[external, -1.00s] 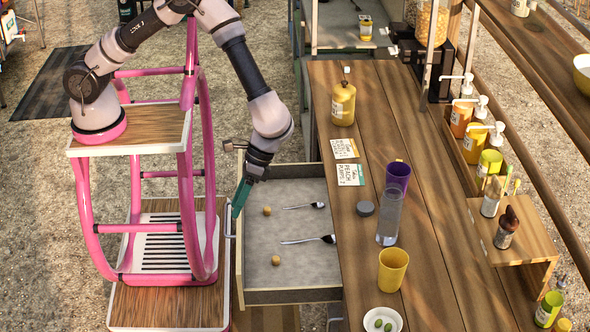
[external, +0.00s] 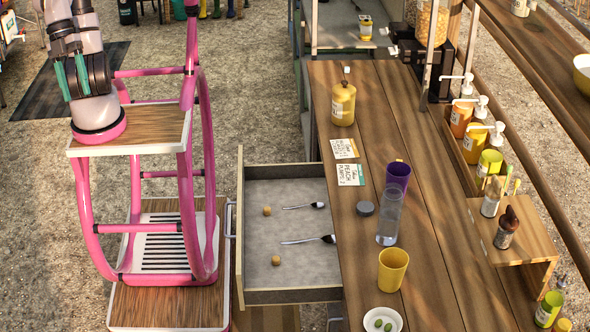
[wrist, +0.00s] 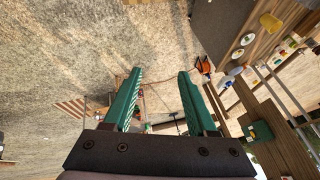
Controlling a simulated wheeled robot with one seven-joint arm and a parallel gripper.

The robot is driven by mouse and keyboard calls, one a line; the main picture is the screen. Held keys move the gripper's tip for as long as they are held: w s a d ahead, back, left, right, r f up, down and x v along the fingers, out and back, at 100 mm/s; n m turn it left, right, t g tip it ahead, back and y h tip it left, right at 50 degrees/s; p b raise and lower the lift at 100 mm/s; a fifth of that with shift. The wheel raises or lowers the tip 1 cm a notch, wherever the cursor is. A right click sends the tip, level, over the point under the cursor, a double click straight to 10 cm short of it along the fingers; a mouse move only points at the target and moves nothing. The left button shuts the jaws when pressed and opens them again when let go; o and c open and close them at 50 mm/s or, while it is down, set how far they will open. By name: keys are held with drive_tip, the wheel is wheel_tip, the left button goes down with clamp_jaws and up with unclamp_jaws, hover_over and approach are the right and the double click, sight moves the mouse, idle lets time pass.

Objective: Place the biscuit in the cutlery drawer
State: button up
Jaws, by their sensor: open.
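The cutlery drawer (external: 290,284) is pulled open from the left side of the wooden counter. Two small tan pieces lie apart on its floor: an upper piece (external: 267,211) and a lower piece (external: 276,260). They look like biscuits, but are too small to be sure. My gripper (external: 71,78) is at the upper left above my base, far from the drawer. In the wrist view its green fingers (wrist: 160,76) are spread apart with nothing between them.
The counter (external: 440,240) carries a yellow bottle (external: 343,103), cards, a purple cup (external: 398,177), a clear tumbler (external: 388,219), a yellow cup (external: 393,269) and a white bowl with green items (external: 383,320). The drawer's left part is clear above.

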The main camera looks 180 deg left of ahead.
drive_tip(key=s+d+m, duration=0.1)
drive_tip(key=s+d+m+t, duration=0.1)
drive_tip(key=s, duration=0.1)
drive_tip(key=s+d+t, duration=0.1)
drive_tip(key=shift+s+r+m+h, duration=0.3)
drive_tip(key=shift+r+m, duration=0.1)
idle(1.0)
